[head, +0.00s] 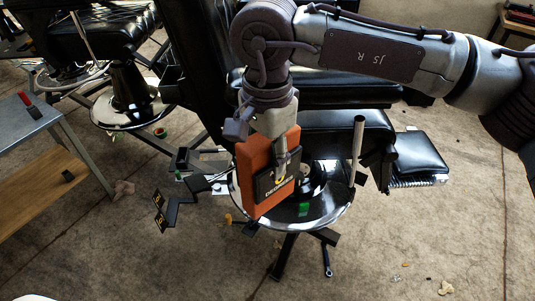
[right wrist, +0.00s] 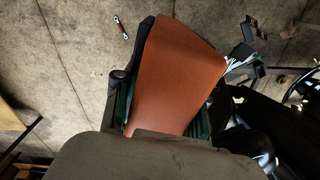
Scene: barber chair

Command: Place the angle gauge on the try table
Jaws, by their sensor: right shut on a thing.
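An orange, flat, box-like thing with a black panel, which I take for the angle gauge (head: 254,178), hangs upright below my right wrist in the head view. My right gripper (head: 278,168) is shut on it. In the right wrist view the orange face of the gauge (right wrist: 175,75) stands out between the fingers. A grey metal table (head: 38,112) with a wooden lower shelf stands at the left edge of the head view, apart from the gauge; I take it for the task's table. My left gripper is not in view.
A black barber chair (head: 340,125) with a shiny round base stands behind and under the held gauge. A black jointed piece with yellow marks (head: 170,207) is to its left. A red-and-black item (head: 29,104) lies on the grey table. Concrete floor is open at lower left.

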